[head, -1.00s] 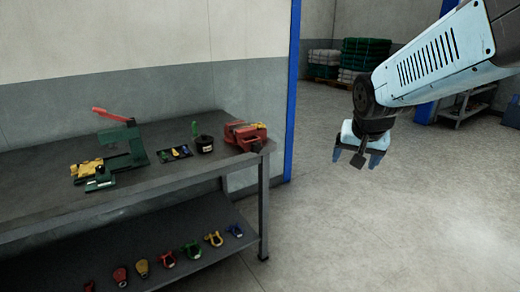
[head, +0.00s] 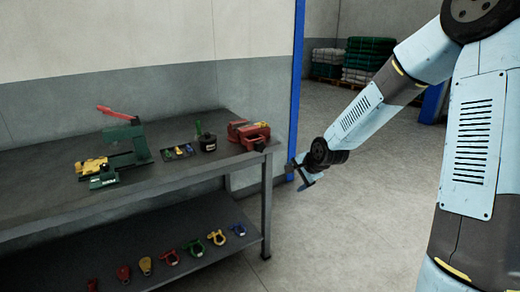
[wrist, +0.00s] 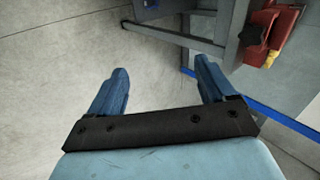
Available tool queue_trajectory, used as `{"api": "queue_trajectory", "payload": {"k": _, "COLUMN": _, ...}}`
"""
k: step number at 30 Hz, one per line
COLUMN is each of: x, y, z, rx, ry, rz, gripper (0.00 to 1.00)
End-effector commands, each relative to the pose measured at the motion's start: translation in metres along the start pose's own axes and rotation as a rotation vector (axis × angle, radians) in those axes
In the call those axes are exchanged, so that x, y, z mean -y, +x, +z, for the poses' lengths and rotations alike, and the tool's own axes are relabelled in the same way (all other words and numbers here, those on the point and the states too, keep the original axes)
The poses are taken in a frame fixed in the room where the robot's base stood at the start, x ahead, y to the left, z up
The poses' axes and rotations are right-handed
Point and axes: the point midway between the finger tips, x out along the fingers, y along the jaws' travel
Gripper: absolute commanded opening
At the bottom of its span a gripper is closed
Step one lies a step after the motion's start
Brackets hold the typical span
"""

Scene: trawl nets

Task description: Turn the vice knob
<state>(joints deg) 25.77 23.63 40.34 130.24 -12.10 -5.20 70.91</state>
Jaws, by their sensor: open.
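The red vice (head: 248,132) sits at the right end of the grey workbench (head: 150,200). It also shows at the top right of the wrist view (wrist: 283,25), with a dark knob (wrist: 250,38) on its near side and a small yellow part below. My gripper (head: 297,177) is off the bench's right end, a little to the right of the vice and lower than it, touching nothing. In the wrist view my gripper's two blue fingers (wrist: 160,80) are spread apart with bare floor between them.
On the bench stand a green press with a red lever (head: 125,145), a small tray (head: 180,151) and a black pot (head: 208,143). Several coloured shackles (head: 217,237) lie on the lower shelf. A blue post (head: 297,80) rises behind the bench end.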

Motion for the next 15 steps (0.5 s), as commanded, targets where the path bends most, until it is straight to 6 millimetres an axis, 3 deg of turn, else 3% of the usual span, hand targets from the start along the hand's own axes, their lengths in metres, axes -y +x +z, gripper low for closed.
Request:
{"api": "queue_trajectory", "payload": {"k": 6, "x": 0.011, "y": 0.047, "z": 0.012, "rx": 0.107, "ry": 0.245, "rz": -0.121, "gripper": 0.83}}
{"api": "queue_trajectory", "payload": {"k": 15, "x": 0.038, "y": 0.088, "z": 0.021, "rx": 0.269, "ry": 0.632, "rz": -0.299, "gripper": 0.83}}
